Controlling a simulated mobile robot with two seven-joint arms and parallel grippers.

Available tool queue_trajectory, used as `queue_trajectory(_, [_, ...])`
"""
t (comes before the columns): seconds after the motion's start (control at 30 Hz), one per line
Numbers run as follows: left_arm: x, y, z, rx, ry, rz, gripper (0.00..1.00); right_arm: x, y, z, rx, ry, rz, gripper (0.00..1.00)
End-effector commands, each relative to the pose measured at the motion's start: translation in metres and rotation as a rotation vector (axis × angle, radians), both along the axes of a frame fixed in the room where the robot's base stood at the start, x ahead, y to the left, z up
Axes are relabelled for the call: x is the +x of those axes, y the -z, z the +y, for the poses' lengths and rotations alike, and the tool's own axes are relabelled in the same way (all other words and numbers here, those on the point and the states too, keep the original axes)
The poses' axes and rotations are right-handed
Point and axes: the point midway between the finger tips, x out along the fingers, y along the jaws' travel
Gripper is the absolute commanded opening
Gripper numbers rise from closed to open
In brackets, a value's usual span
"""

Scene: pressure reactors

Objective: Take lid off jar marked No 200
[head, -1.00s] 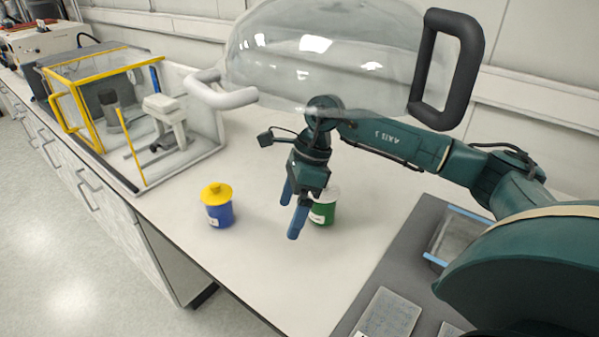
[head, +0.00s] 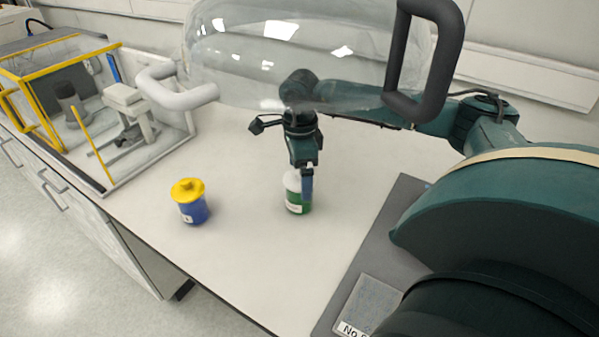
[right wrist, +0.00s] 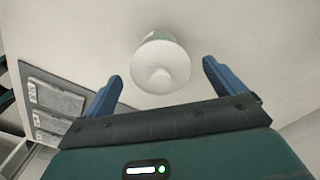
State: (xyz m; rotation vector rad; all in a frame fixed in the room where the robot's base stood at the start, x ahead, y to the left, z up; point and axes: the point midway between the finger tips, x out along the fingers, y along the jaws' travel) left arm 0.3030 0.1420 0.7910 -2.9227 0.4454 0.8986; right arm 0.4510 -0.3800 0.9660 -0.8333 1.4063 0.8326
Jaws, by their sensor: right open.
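A green jar (head: 297,205) with a white lid (head: 292,182) stands upright on the bench. Its label is too small to read. A blue jar (head: 192,208) with a yellow lid (head: 187,187) stands upright to its left, its label also unreadable. My right gripper (head: 306,188) is at the green jar, pointing down, with a blue finger in front of the jar's right side. My left gripper is not in view.
A dark grey mat (head: 345,290) at the right holds a plate (head: 371,304) with a partly hidden "No" label. A clear dome (head: 300,50) with a black handle and a pale handle hangs above the bench. A yellow-framed case (head: 95,110) stands at left.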

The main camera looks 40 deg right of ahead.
Motion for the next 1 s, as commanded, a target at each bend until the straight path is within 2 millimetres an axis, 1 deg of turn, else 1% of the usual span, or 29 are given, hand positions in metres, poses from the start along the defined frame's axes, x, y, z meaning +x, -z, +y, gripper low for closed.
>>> queue_trajectory(0.2, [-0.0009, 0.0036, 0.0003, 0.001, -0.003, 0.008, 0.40, 0.0002, 0.0012, 0.0002, 0.001, 0.000, 0.000, 0.95])
queue_trajectory(0.8, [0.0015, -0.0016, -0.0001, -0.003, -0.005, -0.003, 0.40, 0.0003, 0.0007, 0.0003, 0.001, 0.000, 0.000, 0.46])
queue_trajectory(1.0, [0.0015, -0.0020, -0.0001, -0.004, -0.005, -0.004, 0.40, 0.0003, 0.0003, 0.0003, 0.001, 0.000, 0.000, 0.46])
